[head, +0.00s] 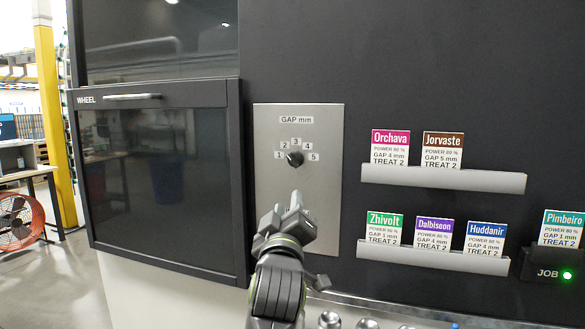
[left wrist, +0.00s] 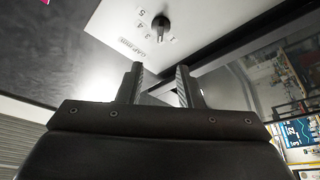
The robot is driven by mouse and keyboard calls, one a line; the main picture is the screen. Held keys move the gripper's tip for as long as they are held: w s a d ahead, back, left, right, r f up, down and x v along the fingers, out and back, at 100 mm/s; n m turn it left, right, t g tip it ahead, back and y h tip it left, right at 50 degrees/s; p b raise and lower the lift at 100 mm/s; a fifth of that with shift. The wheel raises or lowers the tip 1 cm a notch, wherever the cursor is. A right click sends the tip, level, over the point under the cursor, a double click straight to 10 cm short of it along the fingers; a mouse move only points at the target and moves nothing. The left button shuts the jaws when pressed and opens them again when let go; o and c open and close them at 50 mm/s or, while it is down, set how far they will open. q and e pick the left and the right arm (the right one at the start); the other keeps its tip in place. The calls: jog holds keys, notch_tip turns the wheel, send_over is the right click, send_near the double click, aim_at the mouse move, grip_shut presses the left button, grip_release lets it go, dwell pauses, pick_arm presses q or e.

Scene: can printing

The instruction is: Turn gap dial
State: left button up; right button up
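The gap dial (head: 295,158) is a small black knob on a pale metal plate (head: 322,203) labelled "GAP mm", with marks 1 to 5 in an arc around its top. I cannot tell for sure which mark it points at. The dial also shows at the top of the left wrist view (left wrist: 160,23), beyond the fingertips. My left gripper (head: 291,203) is below the dial in the head view, apart from it. In the left wrist view its fingers (left wrist: 159,72) are spread with nothing between them. My right gripper is not in view.
A Pimbeiro card (head: 561,229) stands in the holder marked "JOB" (head: 545,268), beside a green light. Two racks (head: 445,178) hold other cards to the right of the plate. A dark "WHEEL" door (head: 165,165) with a handle is at left. Metal knobs (head: 330,320) line the bottom.

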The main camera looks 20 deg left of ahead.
aim_at(293, 163)
pick_arm(q)
jog(key=p+x, duration=0.5)
jog(key=x, duration=1)
jog(key=shift+w+r+p, duration=0.15)
jog(key=shift+p, duration=0.25)
jog(key=shift+x, duration=0.8)
grip_shut()
